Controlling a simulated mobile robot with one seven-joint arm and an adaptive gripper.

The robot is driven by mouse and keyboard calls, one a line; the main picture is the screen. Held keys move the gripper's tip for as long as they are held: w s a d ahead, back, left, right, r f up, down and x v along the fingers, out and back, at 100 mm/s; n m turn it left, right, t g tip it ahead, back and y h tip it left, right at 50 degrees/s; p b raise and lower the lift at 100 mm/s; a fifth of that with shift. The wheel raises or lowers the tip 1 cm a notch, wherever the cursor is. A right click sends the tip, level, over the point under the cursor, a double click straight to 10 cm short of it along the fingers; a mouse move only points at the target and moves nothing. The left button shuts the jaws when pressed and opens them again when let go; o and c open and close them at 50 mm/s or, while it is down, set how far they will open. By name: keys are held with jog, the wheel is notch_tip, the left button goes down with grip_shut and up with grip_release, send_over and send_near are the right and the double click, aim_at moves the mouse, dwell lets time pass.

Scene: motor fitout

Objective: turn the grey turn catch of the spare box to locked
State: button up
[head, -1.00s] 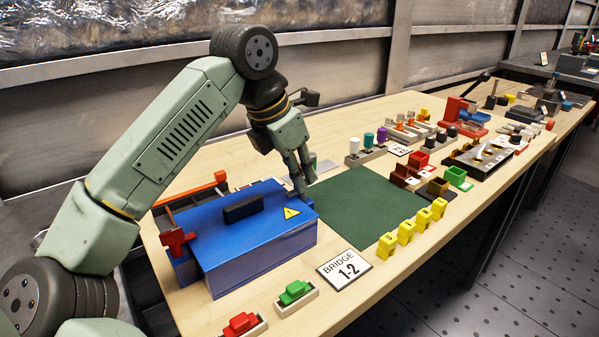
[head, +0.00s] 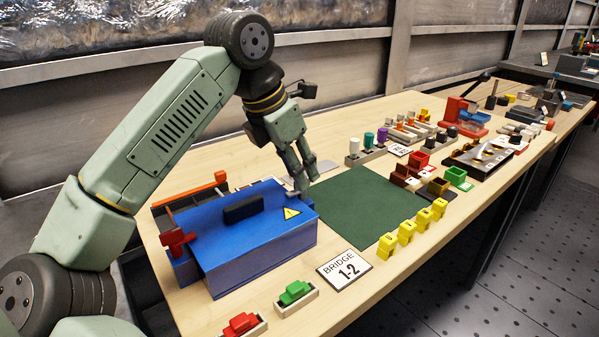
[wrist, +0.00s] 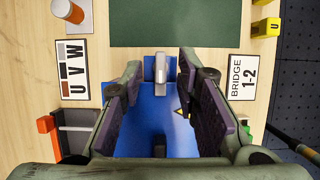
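The blue spare box (head: 262,242) sits on the near left of the table, with a dark handle and a yellow warning triangle on its lid. Its grey turn catch (wrist: 160,76) is at the box end beside the green mat. In the wrist view it points along the picture's vertical. My gripper (head: 305,180) is over that end of the box. The wrist view shows its two fingers apart, one on each side of the catch, with gaps visible between. A red catch (head: 176,241) is at the box's other end.
The green mat (head: 365,205) is bare beside the box. Yellow blocks (head: 405,232) line its near edge, by the BRIDGE 1-2 card (head: 345,269). Green (head: 296,292) and red (head: 241,325) parts sit in front of the box. A tray with an orange-red edge (head: 195,190) is behind it.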

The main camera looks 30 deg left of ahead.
jog(key=v, duration=1)
jog(key=shift+r, duration=0.25)
jog(key=shift+s, duration=0.1)
